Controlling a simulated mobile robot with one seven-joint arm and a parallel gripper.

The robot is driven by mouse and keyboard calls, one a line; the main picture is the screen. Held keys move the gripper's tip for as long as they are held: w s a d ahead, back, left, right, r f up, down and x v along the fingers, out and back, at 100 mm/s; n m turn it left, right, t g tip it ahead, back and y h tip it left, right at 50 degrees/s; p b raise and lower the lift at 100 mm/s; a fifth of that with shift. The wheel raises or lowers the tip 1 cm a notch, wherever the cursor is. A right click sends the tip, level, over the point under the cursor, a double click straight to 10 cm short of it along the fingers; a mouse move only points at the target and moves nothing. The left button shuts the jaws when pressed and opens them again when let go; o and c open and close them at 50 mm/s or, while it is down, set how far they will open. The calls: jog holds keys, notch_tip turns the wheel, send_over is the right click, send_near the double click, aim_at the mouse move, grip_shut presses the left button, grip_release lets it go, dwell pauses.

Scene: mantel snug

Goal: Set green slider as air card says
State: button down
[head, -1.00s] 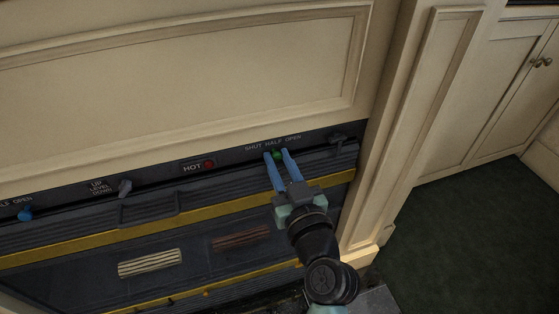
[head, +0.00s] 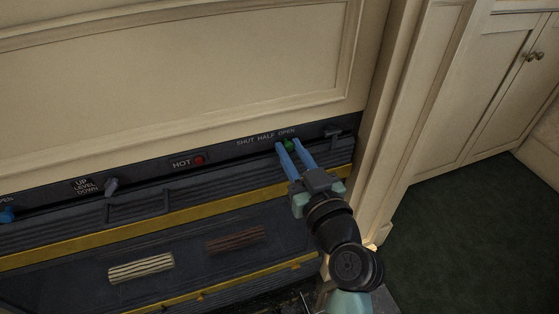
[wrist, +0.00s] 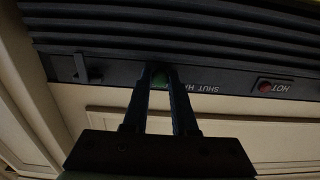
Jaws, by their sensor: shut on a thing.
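The green slider (head: 289,145) sits in the dark strip above the grate, below the word OPEN of its label SHUT HALF OPEN (head: 265,137). My gripper (head: 290,149) has its two blue fingers shut on the green slider, one on each side. In the wrist view, which is upside down, the green slider (wrist: 159,79) shows between the fingers, and a finger hides part of the label. No air card is readable in these views.
A red HOT lamp (head: 198,160), a grey lever (head: 111,186) marked UP LEVEL DOWN and a blue knob (head: 7,215) lie left along the strip. A dark latch (head: 333,132) is just right of the slider. Green carpet (head: 470,220) is open at right.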

jog(key=shift+d, duration=0.3)
jog(key=c, duration=0.7)
grip_release()
jog(key=p+v, duration=0.1)
jog(key=v, duration=1.2)
